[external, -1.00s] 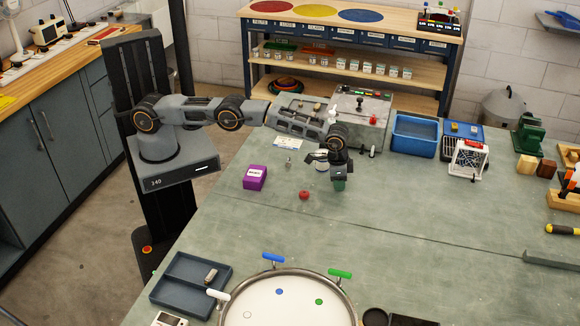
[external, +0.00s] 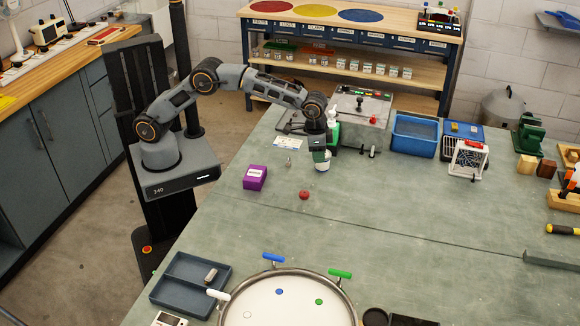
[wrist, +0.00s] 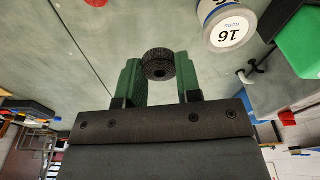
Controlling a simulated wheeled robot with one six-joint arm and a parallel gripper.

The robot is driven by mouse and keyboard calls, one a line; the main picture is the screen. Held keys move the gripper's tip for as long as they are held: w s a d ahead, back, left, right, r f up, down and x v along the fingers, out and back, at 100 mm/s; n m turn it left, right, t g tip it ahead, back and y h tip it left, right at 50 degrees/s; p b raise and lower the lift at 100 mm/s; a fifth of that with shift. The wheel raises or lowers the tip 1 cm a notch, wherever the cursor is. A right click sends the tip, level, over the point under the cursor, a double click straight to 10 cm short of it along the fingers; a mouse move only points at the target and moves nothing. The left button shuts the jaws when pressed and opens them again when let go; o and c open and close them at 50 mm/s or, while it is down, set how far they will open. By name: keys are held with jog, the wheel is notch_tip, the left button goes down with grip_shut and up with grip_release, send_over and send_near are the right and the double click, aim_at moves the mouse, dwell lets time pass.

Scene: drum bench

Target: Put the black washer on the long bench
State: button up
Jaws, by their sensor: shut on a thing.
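The black washer (wrist: 159,65), a dark ring with a ridged rim and a centre hole, is between the green fingertips in the wrist view. My gripper (wrist: 160,75) is shut on it. In the external view my gripper (external: 321,157) hangs over the large green-topped bench (external: 400,215), beside the white jar. The washer cannot be made out there. The wrist view shows bare bench surface beyond the fingers.
A white jar (wrist: 228,25) marked 16 is close to the fingers. A green block (wrist: 300,40) is further right. A red round piece (external: 304,195) and a purple box (external: 255,177) lie nearby. A large drum (external: 290,300) stands in front. The bench's middle right is clear.

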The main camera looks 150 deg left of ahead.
jog(key=s+d+r, duration=0.1)
jog(key=s+d+r+b, duration=0.1)
jog(key=s+d, duration=0.1)
jog(key=s+d+r, duration=0.1)
jog(key=shift+s+d, duration=0.25)
jog(key=shift+d, duration=0.05)
jog(key=w+d+f+m, duration=0.2)
jog(key=w+d+m, duration=0.2)
jog(key=d, duration=0.5)
jog(key=w+d+f+m, duration=0.3)
jog(key=w+d+m, duration=0.1)
jog(key=d, duration=0.4)
jog(key=d+m, duration=0.2)
jog(key=d, duration=0.6)
jog(key=w+d+m+h, duration=0.1)
jog(key=d+m, duration=0.1)
jog(key=d, duration=0.5)
jog(key=w+d+m, duration=0.1)
jog(key=d+m, duration=0.1)
jog(key=d, duration=0.6)
jog(key=shift+w+d+r+m+t+h+p, duration=0.25)
jog(key=shift+d+r+m+t+h+p, duration=0.05)
jog(key=shift+d+r+p, duration=0.05)
